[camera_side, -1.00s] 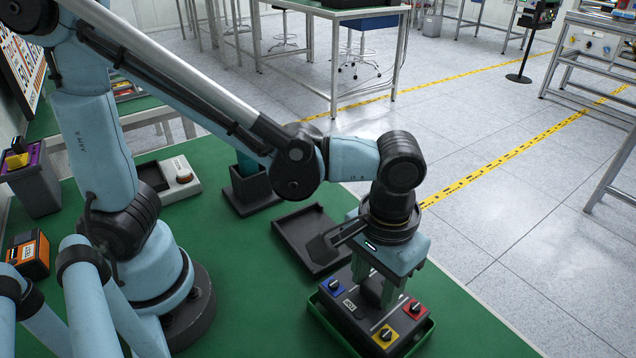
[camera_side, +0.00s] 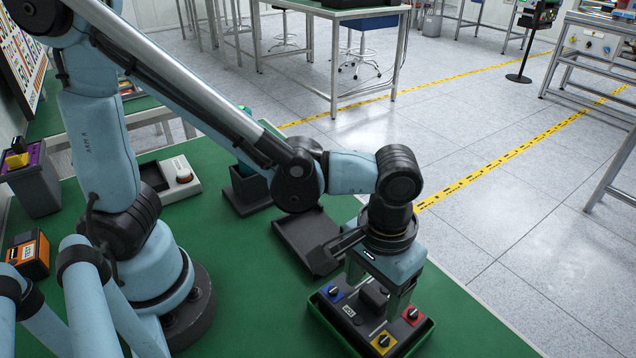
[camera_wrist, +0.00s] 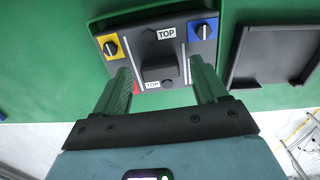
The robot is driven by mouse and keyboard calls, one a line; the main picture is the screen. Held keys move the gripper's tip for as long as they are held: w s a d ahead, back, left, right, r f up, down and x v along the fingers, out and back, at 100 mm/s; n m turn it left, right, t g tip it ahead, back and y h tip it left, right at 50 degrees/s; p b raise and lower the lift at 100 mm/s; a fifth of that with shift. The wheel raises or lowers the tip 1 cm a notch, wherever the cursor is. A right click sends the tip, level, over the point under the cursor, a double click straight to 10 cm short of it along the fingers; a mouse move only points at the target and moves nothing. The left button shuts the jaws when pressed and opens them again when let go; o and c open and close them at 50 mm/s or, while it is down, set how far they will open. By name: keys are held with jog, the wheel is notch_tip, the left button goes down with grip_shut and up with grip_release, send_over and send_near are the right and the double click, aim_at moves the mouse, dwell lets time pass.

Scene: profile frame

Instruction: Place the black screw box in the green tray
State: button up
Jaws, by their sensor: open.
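My gripper (camera_side: 378,300) is open over the box, pointing down. Its two fingers stand on either side of the raised block, apart from it. The wrist view also shows my gripper (camera_wrist: 163,85) open. The fingers hide part of the box's near side.
An empty dark tray (camera_side: 302,238) lies just behind the green tray. A dark holder (camera_side: 248,190) and a grey control box with a button (camera_side: 181,180) stand farther back. The green table's right edge is close. Bare table lies left of the green tray.

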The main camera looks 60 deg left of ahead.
aim_at(374, 294)
jog(key=shift+r, duration=0.1)
notch_tip(374, 294, up, 12)
jog(key=w+a+f+t, duration=0.1)
jog(key=a+t, duration=0.1)
jog(key=a, duration=0.4)
jog(key=a+f+t, duration=0.2)
jog(key=a, duration=0.4)
jog(key=w+a+f+m+t, duration=0.1)
jog(key=a+t, duration=0.2)
jog(key=a, duration=0.4)
jog(key=shift+w+f, duration=0.15)
jog(key=shift+w, duration=0.2)
dwell(0.5)
